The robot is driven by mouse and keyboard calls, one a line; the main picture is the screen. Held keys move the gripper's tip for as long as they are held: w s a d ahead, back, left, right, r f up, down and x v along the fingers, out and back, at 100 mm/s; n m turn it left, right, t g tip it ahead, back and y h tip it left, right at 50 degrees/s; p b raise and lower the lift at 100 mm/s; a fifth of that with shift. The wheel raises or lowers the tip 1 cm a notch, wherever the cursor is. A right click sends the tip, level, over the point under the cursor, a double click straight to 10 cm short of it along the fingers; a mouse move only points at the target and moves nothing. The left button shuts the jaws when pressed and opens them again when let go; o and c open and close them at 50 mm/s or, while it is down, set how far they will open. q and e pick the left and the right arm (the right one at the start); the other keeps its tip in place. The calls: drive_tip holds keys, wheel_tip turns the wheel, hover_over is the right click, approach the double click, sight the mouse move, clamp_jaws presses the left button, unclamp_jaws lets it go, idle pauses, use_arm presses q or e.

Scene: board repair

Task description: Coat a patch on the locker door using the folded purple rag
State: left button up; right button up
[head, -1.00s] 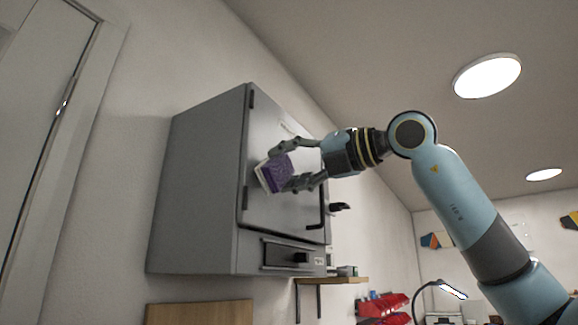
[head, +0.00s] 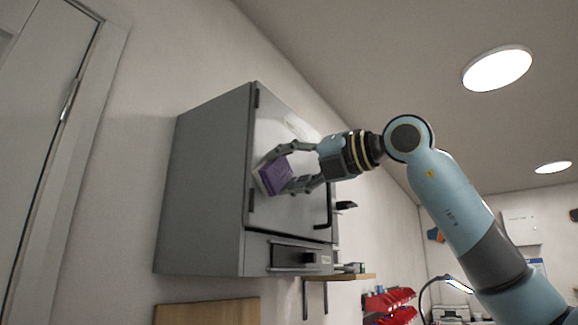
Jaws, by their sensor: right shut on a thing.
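The grey locker (head: 205,190) hangs on the wall left of centre, and its door (head: 290,215) faces right. My right gripper (head: 283,171) is shut on the folded purple rag (head: 277,176), which has a pale edge on its left side. The rag is at the left-middle part of the door, close to its surface; I cannot tell for sure whether it touches. A paler smear shows on the door around and above the rag. My left gripper is not in view.
A black handle (head: 323,213) sticks out at the door's right edge. A drawer-like panel (head: 295,257) lies below the door. A wooden shelf (head: 350,277) and red bins (head: 388,302) are lower right. A door with a frame (head: 45,150) is at far left.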

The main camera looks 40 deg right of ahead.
sight(292, 176)
drive_tip(key=shift+d, duration=0.1)
drive_tip(key=shift+w+d+f+b, duration=0.15)
drive_tip(key=shift+w+d+b, duration=0.15)
drive_tip(key=shift+d+b, duration=0.35)
drive_tip(key=shift+w+d, duration=0.25)
drive_tip(key=shift+d, duration=0.55)
drive_tip(key=shift+s+a+p, duration=0.25)
drive_tip(key=shift+s+a, duration=0.05)
drive_tip(key=shift+a, duration=0.5)
drive_tip(key=shift+s+a+p, duration=0.25)
drive_tip(key=shift+a, duration=0.55)
drive_tip(key=shift+r, duration=0.3)
